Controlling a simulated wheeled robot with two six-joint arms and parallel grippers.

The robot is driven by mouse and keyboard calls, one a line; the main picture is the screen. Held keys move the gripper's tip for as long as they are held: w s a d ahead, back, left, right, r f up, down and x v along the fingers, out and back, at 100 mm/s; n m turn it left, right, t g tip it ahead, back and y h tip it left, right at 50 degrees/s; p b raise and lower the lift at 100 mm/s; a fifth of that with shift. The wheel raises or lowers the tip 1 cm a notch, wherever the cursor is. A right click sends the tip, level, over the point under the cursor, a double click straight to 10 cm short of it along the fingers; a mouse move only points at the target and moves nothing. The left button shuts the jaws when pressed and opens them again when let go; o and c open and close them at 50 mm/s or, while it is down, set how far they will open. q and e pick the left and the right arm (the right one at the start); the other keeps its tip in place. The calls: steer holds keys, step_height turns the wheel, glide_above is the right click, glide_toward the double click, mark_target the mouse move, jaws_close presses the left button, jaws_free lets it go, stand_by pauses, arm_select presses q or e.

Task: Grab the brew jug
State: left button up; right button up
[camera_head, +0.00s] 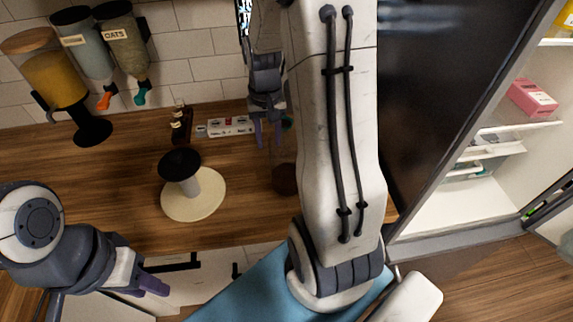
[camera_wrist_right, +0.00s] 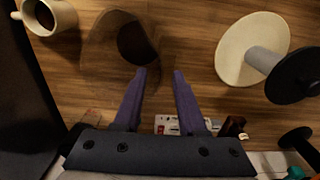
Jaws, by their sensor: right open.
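The brew jug looks like a clear, see-through vessel with dark brown contents; it stands on the wooden counter in the right wrist view (camera_wrist_right: 107,62), just beyond my right fingertips. In the head view its dark part (camera_head: 285,179) shows beside my right arm, which hides the rest. My right gripper (camera_head: 267,136) is open and empty over the counter; its two purple fingers (camera_wrist_right: 160,75) point toward the jug, which is not between them. My left gripper (camera_head: 151,284) is low at the left, in front of the cabinet fronts and away from the jug.
A white mug (camera_wrist_right: 62,18) with dark liquid stands near the jug. A stand with a pale round base (camera_head: 205,208) and black top is to the left. A power strip (camera_head: 231,126), small bottles (camera_head: 180,125) and food dispensers (camera_head: 60,80) are behind. An open fridge (camera_head: 470,190) is right.

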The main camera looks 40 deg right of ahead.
step_height(320, 180, down, 4)
steer(key=shift+w+f+p, duration=0.1)
steer(key=shift+f+p, duration=0.05)
steer(key=shift+p, duration=0.65)
steer(key=shift+f, duration=0.35)
jaws_close()
steer(key=shift+w+d+r, duration=0.1)
stand_by(0.4)
